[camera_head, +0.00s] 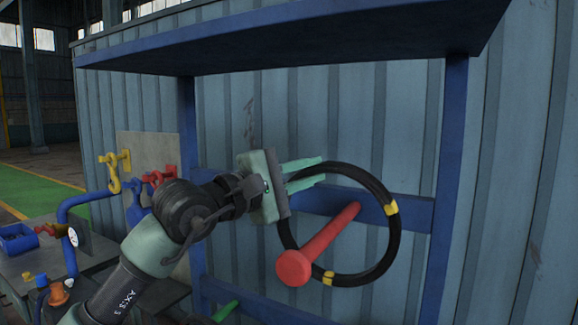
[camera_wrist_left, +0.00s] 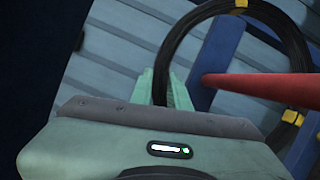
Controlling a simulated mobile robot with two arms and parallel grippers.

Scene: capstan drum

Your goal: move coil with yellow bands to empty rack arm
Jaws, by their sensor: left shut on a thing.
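The coil (camera_head: 379,185) is a black ring with yellow bands. My left gripper (camera_head: 320,170) is shut on its upper left part, and the coil hangs in front of the blue rack. It also shows in the left wrist view (camera_wrist_left: 205,20), where the green fingers (camera_wrist_left: 172,88) straddle it. A red rack arm (camera_head: 330,232) sticks out from a blue crossbar. Its base shows inside the ring and its round end covers the ring's lower left, so the coil appears to be around it. The top of the shaft appears clear of the ring's upper part. My right gripper is out of view.
Blue posts (camera_head: 446,190) and a top shelf (camera_head: 300,38) frame the rack against a corrugated wall. A green arm end (camera_head: 226,311) shows low down.

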